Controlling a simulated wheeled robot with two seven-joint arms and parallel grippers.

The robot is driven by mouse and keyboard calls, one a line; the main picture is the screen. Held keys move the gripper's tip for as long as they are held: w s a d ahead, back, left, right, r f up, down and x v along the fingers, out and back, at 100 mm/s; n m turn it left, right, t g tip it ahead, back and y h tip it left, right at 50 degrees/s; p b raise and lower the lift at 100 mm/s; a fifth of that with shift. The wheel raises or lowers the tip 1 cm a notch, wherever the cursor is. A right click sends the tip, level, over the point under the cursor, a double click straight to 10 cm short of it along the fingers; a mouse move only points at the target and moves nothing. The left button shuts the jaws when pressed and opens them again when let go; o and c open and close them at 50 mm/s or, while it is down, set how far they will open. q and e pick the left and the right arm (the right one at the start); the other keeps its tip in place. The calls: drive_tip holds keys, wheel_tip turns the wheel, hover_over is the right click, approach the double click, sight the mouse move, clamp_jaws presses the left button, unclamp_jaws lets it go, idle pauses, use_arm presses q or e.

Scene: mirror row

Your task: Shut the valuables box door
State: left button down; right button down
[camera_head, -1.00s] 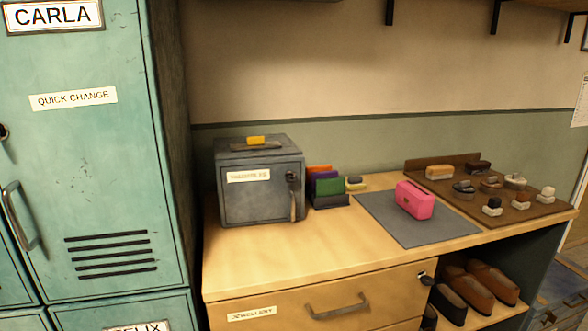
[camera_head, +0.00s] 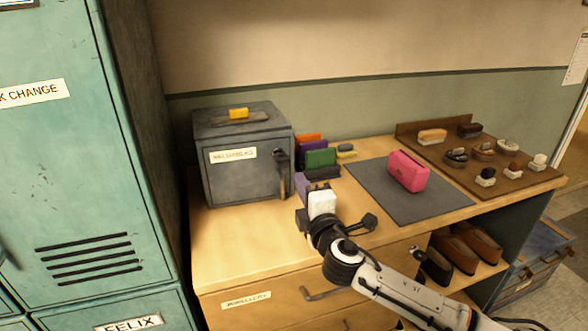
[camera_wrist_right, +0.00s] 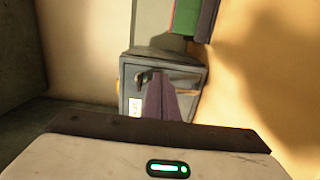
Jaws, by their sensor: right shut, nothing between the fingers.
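The grey metal valuables box (camera_head: 242,155) stands at the left end of the wooden counter, with a paper label on its front door (camera_head: 233,176). A dark lock handle (camera_head: 281,172) is at the door's right side. The door looks flush with the box, but I cannot tell whether a small gap is left. My right gripper (camera_head: 303,184) is shut and empty, just right of the box front and apart from it. In the right wrist view its purple fingers (camera_wrist_right: 165,98) overlap the box front (camera_wrist_right: 133,84). My left gripper is not in view.
A yellow block (camera_head: 239,113) lies on the box. Coloured upright wallets (camera_head: 320,157) stand right of it. A pink case (camera_head: 408,172) sits on a grey mat (camera_head: 390,203), beside a brown tray (camera_head: 492,174) of small items. A teal locker (camera_head: 75,190) stands left. The counter's front left is clear.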

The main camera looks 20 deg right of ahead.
sight(291, 163)
drive_tip(key=w, duration=0.4)
drive_tip(key=shift+w, duration=0.25)
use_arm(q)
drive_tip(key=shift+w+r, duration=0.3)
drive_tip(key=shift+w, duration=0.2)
use_arm(e)
drive_tip(key=shift+w, duration=0.8)
